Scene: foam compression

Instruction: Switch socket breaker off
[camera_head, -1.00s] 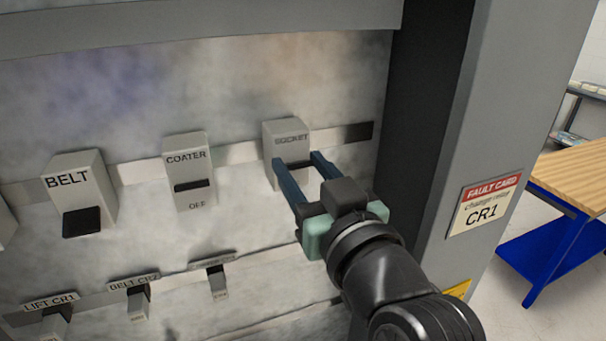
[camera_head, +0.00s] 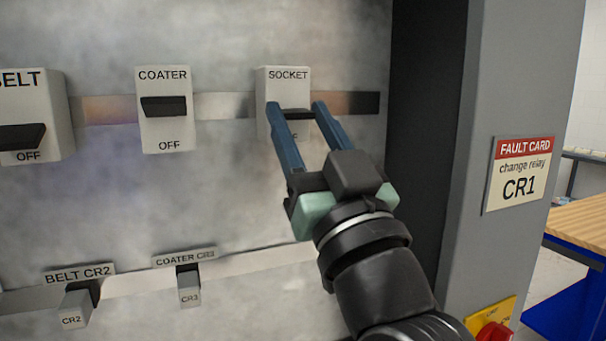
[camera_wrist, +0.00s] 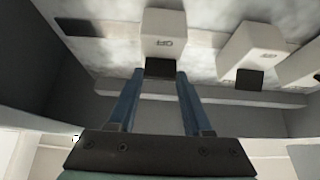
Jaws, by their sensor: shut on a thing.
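The socket breaker (camera_head: 288,87) is a pale block labelled SOCKET on the panel. Its dark toggle (camera_head: 297,113) sits across the middle of its front. My gripper (camera_head: 297,106) has one blue finger on each side of this toggle and is shut on it. A finger covers most of the lettering below the toggle. In the wrist view, the breaker (camera_wrist: 163,28) shows OFF upside down, and its dark toggle (camera_wrist: 160,68) lies between the fingertips of my gripper (camera_wrist: 160,73).
The coater breaker (camera_head: 165,128) and belt breaker (camera_head: 45,105) stand to the left. Relays labelled BELT CR2 (camera_head: 76,308) and COATER CR3 (camera_head: 189,291) are below. A grey cabinet post (camera_head: 450,200) is close on the right, with a fault card (camera_head: 519,174) reading CR1 and a red knob (camera_head: 494,334).

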